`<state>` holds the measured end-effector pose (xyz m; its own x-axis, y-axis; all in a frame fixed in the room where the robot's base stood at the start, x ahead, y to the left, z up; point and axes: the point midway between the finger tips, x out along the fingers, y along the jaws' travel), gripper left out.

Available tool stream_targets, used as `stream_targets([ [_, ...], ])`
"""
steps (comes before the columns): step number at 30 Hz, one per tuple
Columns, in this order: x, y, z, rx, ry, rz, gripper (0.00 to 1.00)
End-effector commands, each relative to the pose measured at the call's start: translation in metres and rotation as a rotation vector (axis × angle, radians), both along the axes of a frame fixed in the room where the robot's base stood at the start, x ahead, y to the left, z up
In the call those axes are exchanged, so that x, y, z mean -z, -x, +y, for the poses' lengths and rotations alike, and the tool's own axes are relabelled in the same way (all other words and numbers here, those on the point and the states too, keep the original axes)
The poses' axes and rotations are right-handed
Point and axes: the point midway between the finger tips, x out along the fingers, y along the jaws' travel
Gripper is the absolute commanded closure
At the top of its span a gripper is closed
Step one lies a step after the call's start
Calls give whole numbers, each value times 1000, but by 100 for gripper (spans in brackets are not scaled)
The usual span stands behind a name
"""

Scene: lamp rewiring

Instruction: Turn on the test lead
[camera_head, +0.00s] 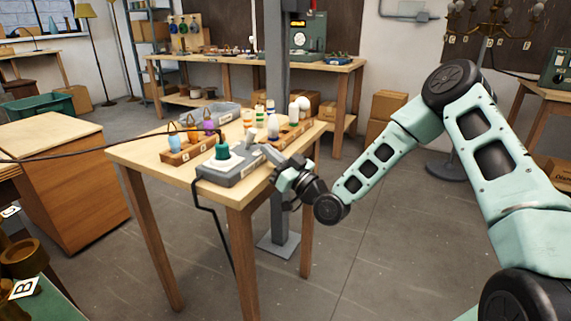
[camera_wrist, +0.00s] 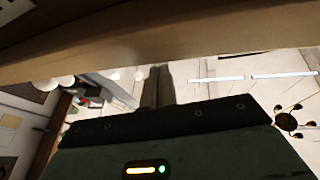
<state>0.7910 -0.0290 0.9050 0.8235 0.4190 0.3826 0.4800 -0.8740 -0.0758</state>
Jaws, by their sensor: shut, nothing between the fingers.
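A grey test box (camera_head: 232,168) lies on the wooden workbench at its front edge. A green socket-like piece on a white round base (camera_head: 221,161) sits on top, and a black cable (camera_head: 205,215) hangs from the box. My gripper (camera_head: 270,153) is at the right end of the box, close to the bench edge. It is shut and empty, and I cannot tell whether it touches the box. The wrist view shows its narrow closed fingers (camera_wrist: 155,88). The switch on the box cannot be made out; my gripper may cover it.
The workbench (camera_head: 150,152) also carries a wooden holder (camera_head: 186,155) with coloured pieces, a grey bin (camera_head: 215,114) and several small bottles (camera_head: 272,126). A grey post (camera_head: 277,80) stands behind the gripper. In the wrist view, a wooden edge (camera_wrist: 170,50) runs close across the top.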

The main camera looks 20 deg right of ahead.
Motion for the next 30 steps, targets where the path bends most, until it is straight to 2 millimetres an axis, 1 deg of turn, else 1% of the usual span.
stream_targets([
  [1,-4,-7,4,-1,0,-1,100],
  [3,-7,-14,7,1,-1,-1,100],
  [9,-12,-26,13,0,-1,0,100],
  [22,-13,-27,14,0,3,3,100],
  [30,-21,-28,15,0,47,54,100],
])
